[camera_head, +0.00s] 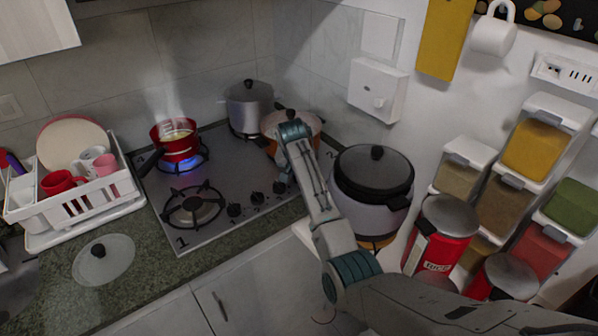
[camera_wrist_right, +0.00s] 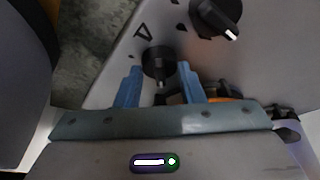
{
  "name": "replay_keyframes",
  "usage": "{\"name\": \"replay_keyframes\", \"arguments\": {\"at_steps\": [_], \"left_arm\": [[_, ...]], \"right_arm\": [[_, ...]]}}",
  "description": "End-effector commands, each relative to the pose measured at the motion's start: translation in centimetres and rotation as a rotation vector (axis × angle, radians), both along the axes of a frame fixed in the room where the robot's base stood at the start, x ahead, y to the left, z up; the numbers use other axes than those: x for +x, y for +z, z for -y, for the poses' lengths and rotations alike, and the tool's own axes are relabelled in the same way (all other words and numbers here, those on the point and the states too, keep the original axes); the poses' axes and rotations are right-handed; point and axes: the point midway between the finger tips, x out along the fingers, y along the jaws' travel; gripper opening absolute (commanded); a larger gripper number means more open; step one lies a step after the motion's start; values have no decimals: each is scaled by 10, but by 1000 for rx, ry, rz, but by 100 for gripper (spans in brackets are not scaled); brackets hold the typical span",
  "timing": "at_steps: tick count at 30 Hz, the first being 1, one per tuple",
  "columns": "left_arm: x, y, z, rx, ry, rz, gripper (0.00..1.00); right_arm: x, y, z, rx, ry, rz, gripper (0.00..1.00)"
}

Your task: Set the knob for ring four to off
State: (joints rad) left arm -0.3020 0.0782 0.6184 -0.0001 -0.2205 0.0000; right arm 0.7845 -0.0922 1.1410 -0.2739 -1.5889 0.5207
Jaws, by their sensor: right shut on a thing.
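In the right wrist view, a black round knob (camera_wrist_right: 157,62) sits on the steel hob beside a printed 4. A pale pointer mark on it faces the bottom of the picture. My right gripper (camera_wrist_right: 160,76) has its blue fingers on either side of this knob, shut on it. A second black knob (camera_wrist_right: 213,15) with a white mark is at the upper right. Several other knobs (camera_head: 257,198) show along the hob's front edge. My left gripper is not in view.
A red pot (camera_head: 180,148) stands over a blue flame at the back left. A grey pot (camera_head: 248,110) and an orange pot (camera_head: 312,122) are further right. A cooker (camera_head: 372,190) stands close to my right arm. A glass lid (camera_head: 103,262) lies on the left counter.

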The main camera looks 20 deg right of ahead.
Motion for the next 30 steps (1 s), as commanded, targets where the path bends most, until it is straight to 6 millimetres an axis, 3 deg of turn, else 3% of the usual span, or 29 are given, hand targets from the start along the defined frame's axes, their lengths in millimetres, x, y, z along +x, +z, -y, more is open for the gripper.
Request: {"name": "replay_keyframes", "arguments": {"at_steps": [8, 21, 30], "left_arm": [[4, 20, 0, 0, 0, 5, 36], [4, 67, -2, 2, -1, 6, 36], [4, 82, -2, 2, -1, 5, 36]], "right_arm": [[-1, 4, 1, 0, 94, -1, 12], [-1, 5, 4, -1, 444, -1, 12], [0, 3, 5, 0, 644, 0, 12]]}}
